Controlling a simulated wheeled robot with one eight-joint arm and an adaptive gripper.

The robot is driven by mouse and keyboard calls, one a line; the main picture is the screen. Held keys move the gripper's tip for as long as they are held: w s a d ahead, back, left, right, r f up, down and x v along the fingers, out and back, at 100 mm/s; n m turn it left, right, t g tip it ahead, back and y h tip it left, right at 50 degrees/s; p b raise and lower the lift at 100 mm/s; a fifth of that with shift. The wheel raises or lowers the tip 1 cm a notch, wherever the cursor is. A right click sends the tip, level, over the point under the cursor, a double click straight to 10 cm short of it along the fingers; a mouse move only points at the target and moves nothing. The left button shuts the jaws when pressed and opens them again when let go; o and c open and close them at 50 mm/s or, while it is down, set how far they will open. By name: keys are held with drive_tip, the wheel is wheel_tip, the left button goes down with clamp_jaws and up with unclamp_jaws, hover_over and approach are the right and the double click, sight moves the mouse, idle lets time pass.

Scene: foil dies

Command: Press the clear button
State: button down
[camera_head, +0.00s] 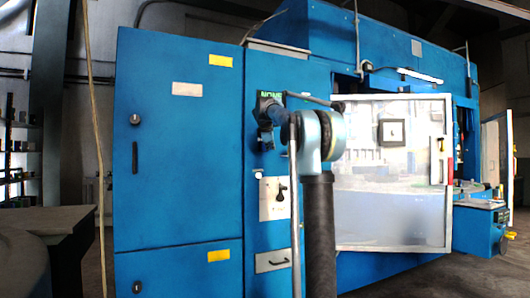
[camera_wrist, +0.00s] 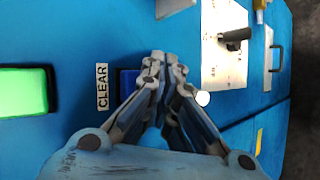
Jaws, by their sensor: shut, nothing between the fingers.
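In the wrist view, a white label reading CLEAR (camera_wrist: 102,87) is fixed on the blue panel, turned sideways. Right beside it is a dark-edged blue button (camera_wrist: 128,80), partly hidden behind my gripper's left finger. My gripper (camera_wrist: 163,62) is shut and empty, its fingertips together in front of the panel just right of the button. Whether the tips touch anything cannot be told. In the head view, my arm stands before the machine's panel and hides most of this area, so the button cannot be made out there.
A lit green screen (camera_wrist: 22,92) in a black frame lies left of the label. A pale plate (camera_wrist: 222,50) with a dark handle is on the right. In the head view, the blue cabinet (camera_head: 180,150) stands left and a glazed door (camera_head: 390,205) right.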

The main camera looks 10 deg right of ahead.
drive_tip(key=s, duration=0.1)
drive_tip(key=s+d, duration=0.1)
drive_tip(key=s, duration=0.2)
drive_tip(key=shift+s+d, duration=0.3)
drive_tip(key=shift+s, duration=0.05)
idle(0.3)
idle(0.7)
drive_tip(key=s+f+m+g+y, duration=0.1)
drive_tip(key=s+f+m+g, duration=0.3)
drive_tip(key=s+f, duration=2.3)
drive_tip(key=s+a+f+m+g+y, duration=0.1)
drive_tip(key=s+f+m+g, duration=0.3)
drive_tip(key=s+f+m, duration=0.8)
drive_tip(key=s+f+y, duration=0.1)
drive_tip(key=s+f, duration=1.4)
drive_tip(key=f, duration=0.1)
drive_tip(key=shift+s+f+g, duration=0.25)
drive_tip(key=shift+s+g, duration=0.1)
drive_tip(key=shift+g, duration=0.05)
drive_tip(key=shift+a, duration=0.1)
